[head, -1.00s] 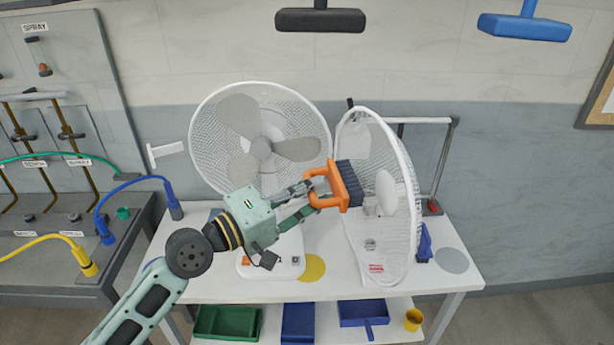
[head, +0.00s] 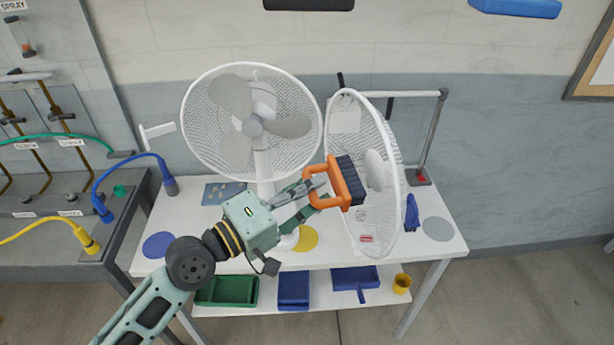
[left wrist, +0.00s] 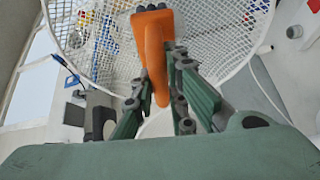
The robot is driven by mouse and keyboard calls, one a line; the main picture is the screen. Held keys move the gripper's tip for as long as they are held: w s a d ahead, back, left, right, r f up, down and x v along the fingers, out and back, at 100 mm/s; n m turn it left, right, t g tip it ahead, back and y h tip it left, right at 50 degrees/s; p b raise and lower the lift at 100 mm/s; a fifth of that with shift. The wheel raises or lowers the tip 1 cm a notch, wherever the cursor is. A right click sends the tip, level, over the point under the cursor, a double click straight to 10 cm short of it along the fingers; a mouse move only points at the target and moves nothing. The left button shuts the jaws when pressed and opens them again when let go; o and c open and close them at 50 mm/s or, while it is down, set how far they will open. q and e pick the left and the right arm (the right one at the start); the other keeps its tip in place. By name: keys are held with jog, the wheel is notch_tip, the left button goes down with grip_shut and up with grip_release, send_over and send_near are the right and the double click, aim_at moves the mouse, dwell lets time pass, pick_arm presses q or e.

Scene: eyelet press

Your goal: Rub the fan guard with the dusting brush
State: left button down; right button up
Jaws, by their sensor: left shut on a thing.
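The dusting brush (head: 347,185) has an orange D-shaped handle and dark bristles. My left gripper (head: 318,188) is shut on its handle; the brush also shows in the left wrist view (left wrist: 153,45), between the fingers (left wrist: 165,95). The bristles face right, toward the fan guard (head: 392,190), a round white mesh standing upright on the white table. In the head view the bristles overlap the guard's left side; I cannot tell whether they touch. The guard also shows in the left wrist view (left wrist: 228,45) behind the brush. My right gripper is not in view.
A white fan (head: 252,125) stands left of the guard. A grey post frame (head: 436,130) rises behind it. The table (head: 440,255) bears coloured discs. A hose bench stands left.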

aim_at(305, 176)
pick_arm(q)
jog(key=shift+s+d+r, duration=0.15)
jog(key=shift+s+d, duration=0.05)
jog(key=shift+s, duration=0.85)
jog(key=shift+w+r, duration=0.1)
jog(key=shift+r, duration=0.5)
jog(key=shift+w+a+b, duration=0.1)
jog(key=shift+w+b, duration=0.4)
jog(key=shift+w, duration=0.05)
jog(key=shift+w+a+b, duration=0.25)
jog(key=shift+w+b, duration=0.35)
jog(key=shift+w, duration=0.65)
jog(key=shift+w+a+b, duration=0.1)
jog(key=shift+w+b, duration=0.45)
jog(key=shift+b, duration=0.05)
jog(key=w+a+b, duration=0.1)
jog(key=w+b, duration=0.3)
jog(key=w, duration=0.2)
jog(key=shift+a, duration=0.15)
jog(key=shift+r, duration=0.1)
